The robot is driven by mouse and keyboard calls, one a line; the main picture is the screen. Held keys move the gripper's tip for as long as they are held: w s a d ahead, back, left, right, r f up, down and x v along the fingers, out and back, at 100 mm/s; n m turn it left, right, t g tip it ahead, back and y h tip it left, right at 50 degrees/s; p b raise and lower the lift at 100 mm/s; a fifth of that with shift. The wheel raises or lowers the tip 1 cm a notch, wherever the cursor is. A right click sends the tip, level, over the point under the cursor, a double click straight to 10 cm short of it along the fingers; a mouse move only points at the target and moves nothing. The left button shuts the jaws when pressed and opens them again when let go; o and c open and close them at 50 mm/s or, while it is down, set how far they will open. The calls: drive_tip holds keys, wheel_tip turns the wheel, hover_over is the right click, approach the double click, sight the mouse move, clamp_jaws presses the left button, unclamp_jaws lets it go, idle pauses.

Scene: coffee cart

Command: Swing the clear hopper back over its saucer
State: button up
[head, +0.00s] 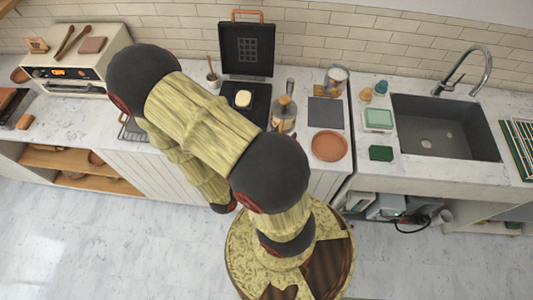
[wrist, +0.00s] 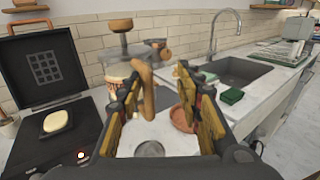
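A clear vessel with a wooden top (wrist: 118,50), apparently the hopper, stands beyond my left finger in the wrist view. A clear round jar (head: 336,76) stands near the wall in the head view; I cannot tell whether it is the same piece. A terracotta saucer (head: 329,146) lies flat on the counter with nothing on it; it also shows past my right finger in the wrist view (wrist: 183,118). My gripper (wrist: 157,105) is open. A wooden handle (wrist: 147,92) shows between its fingers, close to the left one; contact is unclear.
An open black waffle iron (head: 246,52) stands left of the vessel. A dark square slab (head: 325,113) lies behind the saucer. A wood-and-metal piece (head: 284,118) stands beside the iron. A green sponge (head: 381,153) and the sink (head: 440,130) are at right.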

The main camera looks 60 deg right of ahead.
drive_tip(key=w+a, duration=0.1)
drive_tip(key=a, duration=0.8)
drive_tip(key=shift+a, duration=0.35)
idle(0.4)
drive_tip(key=w+a+f+m+y+b, duration=0.2)
drive_tip(key=a+m+y+b, duration=0.3)
drive_tip(key=a+m+y, duration=0.1)
drive_tip(key=w+a+f+m+y+b, duration=0.2)
drive_tip(key=a+f+m+y+b, duration=0.1)
drive_tip(key=a+m+y+b, duration=0.35)
drive_tip(key=w+a+r+m+t+y+b, duration=0.3)
drive_tip(key=w+a+r+t+y+b, duration=0.2)
drive_tip(key=r+t, duration=0.3)
wheel_tip(320, 180, up, 3)
drive_tip(key=shift+w+a+f+t, duration=0.1)
drive_tip(key=shift+w+a+t, duration=0.2)
drive_tip(key=shift+w+a, duration=0.45)
